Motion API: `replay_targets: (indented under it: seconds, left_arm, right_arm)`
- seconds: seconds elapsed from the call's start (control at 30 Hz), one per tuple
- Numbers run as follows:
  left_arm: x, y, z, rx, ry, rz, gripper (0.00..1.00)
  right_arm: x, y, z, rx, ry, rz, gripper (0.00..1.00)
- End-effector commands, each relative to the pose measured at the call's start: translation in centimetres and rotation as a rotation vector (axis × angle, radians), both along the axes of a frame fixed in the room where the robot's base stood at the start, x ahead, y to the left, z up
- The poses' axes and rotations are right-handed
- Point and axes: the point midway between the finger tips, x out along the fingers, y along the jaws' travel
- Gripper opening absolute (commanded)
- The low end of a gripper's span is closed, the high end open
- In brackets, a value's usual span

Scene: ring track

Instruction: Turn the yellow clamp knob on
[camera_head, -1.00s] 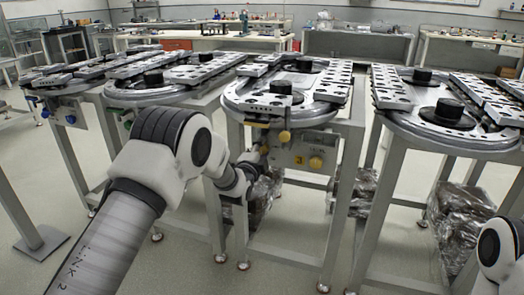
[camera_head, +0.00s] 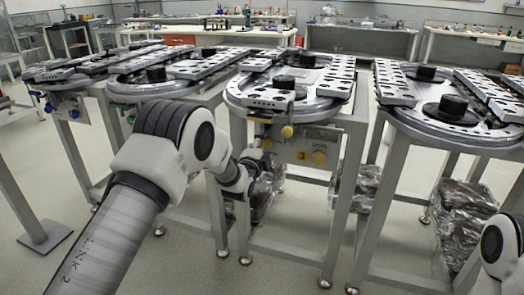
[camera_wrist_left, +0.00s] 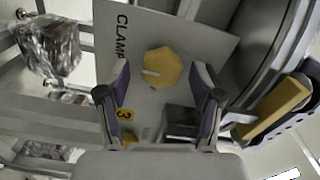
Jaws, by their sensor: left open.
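The yellow clamp knob (camera_wrist_left: 162,68) sits on a grey panel marked "CLAMP" and shows between my left gripper's fingertips in the left wrist view. A pale pointer mark on it points to the left of that picture. My left gripper (camera_wrist_left: 160,80) is open, with one finger on each side of the knob in the picture; I cannot tell whether they touch it. In the head view the clamp knob (camera_head: 266,143) is just beyond my left gripper (camera_head: 257,160), which is small and partly hidden by my arm. My right gripper is out of view.
The panel (camera_head: 300,146) hangs under a ring track (camera_head: 320,105) and carries a "3" label and another yellow knob (camera_head: 319,157). A yellow bar (camera_wrist_left: 275,105) lies close to the right in the wrist view. Table legs and wrapped bundles (camera_head: 268,190) stand below.

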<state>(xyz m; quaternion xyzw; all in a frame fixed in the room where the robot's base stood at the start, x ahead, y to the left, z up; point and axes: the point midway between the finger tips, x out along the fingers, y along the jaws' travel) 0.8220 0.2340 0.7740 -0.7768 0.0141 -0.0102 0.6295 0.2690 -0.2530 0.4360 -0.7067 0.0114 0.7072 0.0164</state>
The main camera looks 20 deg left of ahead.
Motion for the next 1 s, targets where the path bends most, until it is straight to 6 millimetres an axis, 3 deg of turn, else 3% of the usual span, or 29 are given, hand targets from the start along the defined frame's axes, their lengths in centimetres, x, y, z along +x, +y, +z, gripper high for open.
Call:
replay_targets:
  seconds: [0.17,0.4,0.5,0.67,1.0]
  left_arm:
    - [-2.8,0.1,0.1,0.000,0.002,0.001,0.66]
    - [-9.0,0.3,-0.1,0.000,0.004,0.000,0.66]
    - [-10.7,0.4,0.0,0.001,0.002,0.000,0.66]
    - [-11.8,0.4,0.0,0.001,0.001,0.000,0.66]
    - [-11.8,0.4,0.0,0.001,0.001,0.000,0.66]
  right_arm:
    - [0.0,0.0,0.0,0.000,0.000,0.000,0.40]
    - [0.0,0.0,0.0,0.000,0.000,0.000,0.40]
    - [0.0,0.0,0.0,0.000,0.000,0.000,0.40]
    - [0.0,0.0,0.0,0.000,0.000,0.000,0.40]
    - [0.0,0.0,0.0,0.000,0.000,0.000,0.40]
